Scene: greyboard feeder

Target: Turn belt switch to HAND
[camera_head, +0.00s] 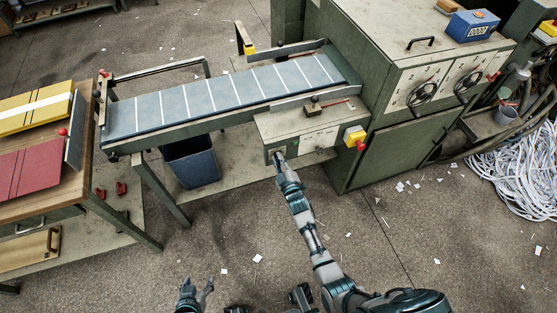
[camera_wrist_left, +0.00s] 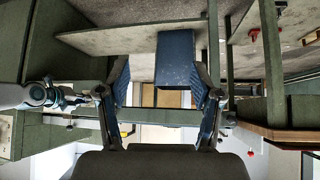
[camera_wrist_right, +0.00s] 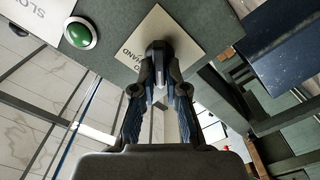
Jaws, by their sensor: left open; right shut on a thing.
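The belt switch is a dark knob (camera_wrist_right: 158,62) on a beige label plate (camera_wrist_right: 160,28) in the right wrist view. The word HAND shows upside down on the plate, beside the knob; other lettering is partly hidden. I cannot tell which position the knob points to. My right gripper (camera_wrist_right: 160,85) is shut on the knob. In the head view my right gripper (camera_head: 279,158) is at the left front of the control box (camera_head: 315,125) and hides the switch. My left gripper (camera_head: 197,291) is open and empty, low at the bottom; its spread fingers (camera_wrist_left: 165,95) show in the left wrist view.
A green button (camera_wrist_right: 80,34) sits near the switch plate. A yellow box with a red button (camera_head: 355,137) is at the control box's right end. The striped belt (camera_head: 225,92) runs behind. A blue bin (camera_head: 192,162) stands below it. The left table (camera_head: 85,190) holds boards.

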